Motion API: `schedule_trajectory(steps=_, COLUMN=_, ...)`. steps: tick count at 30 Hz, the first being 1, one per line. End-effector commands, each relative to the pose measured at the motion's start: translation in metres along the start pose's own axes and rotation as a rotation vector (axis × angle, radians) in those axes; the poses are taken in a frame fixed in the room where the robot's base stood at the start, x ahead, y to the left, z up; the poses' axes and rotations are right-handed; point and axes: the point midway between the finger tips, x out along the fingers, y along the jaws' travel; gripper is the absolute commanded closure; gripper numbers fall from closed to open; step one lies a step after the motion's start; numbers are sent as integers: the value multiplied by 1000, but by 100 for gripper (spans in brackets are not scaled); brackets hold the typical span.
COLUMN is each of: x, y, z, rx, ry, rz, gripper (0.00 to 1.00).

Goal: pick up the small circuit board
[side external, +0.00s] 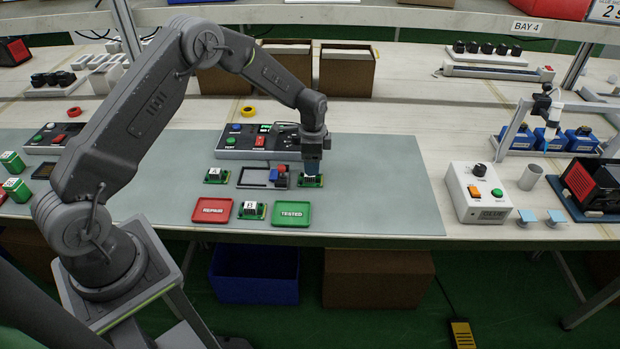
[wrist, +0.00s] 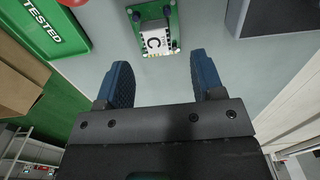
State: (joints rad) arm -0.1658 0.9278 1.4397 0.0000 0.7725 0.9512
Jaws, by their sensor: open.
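Small green circuit boards lie on the grey-green mat: one at the left (side external: 216,176), one between the two trays (side external: 252,210), and one under my gripper (side external: 311,182). In the wrist view a green board with a white block marked C (wrist: 154,40) lies just beyond my fingertips. My gripper (side external: 312,171) is above the right-hand board in the side view, which it partly hides. In the wrist view my gripper (wrist: 160,66) has its two blue fingers apart with nothing between them.
A red REPAIR tray (side external: 212,217) and a green TESTED tray (side external: 292,223) lie near the front edge. A dark frame fixture (side external: 254,178) stands left of the gripper. A control panel (side external: 243,141) is behind. The mat right of the gripper is clear.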

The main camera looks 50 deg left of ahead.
Motion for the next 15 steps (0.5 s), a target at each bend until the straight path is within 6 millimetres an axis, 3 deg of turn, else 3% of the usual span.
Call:
schedule_trajectory(steps=9, x=44, y=3, z=6, rx=-1, ry=-2, rz=3, gripper=38)
schedule_trajectory(steps=15, x=50, y=3, z=5, rx=0, ry=-1, rz=1, gripper=38)
